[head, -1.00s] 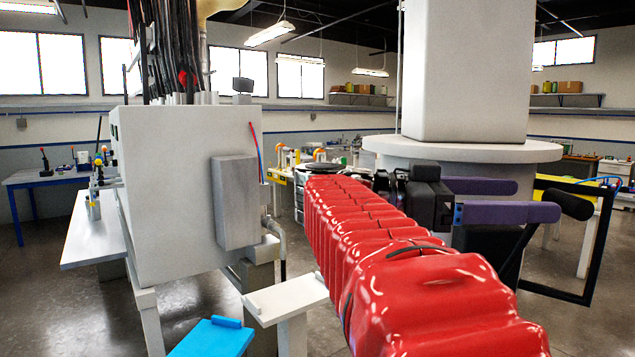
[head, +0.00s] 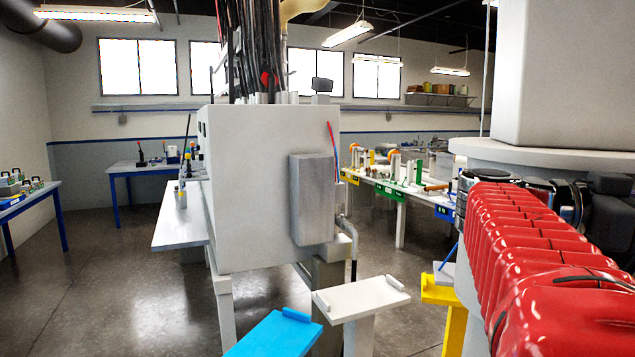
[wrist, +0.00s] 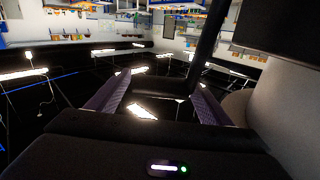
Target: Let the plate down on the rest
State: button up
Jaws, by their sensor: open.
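My gripper (wrist: 160,80) shows in the wrist view as two purple fingers, apart. A dark bar with an upright post (wrist: 207,40) shows between and beyond them; I cannot tell whether it touches them. In the head view my red-sleeved arm reaches along the right and the gripper is hidden or outside the picture. Low stands with raised end lips show: a blue one (head: 272,337), a white one (head: 360,298) and a yellow one (head: 442,292). A small pale flat piece (head: 446,272) is at the yellow one, partly hidden. I cannot identify the plate for certain.
A large white cabinet (head: 255,190) with a grey box (head: 312,200) stands left of centre. A thick white column (head: 560,75) with a round disc fills the right. Workbenches (head: 400,185) stand behind. Grey floor (head: 120,290) is clear at left.

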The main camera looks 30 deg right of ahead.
jog(key=shift+s+d, duration=0.15)
jog(key=shift+s, duration=0.05)
jog(key=c, duration=1.3)
jog(key=shift+c, duration=0.2)
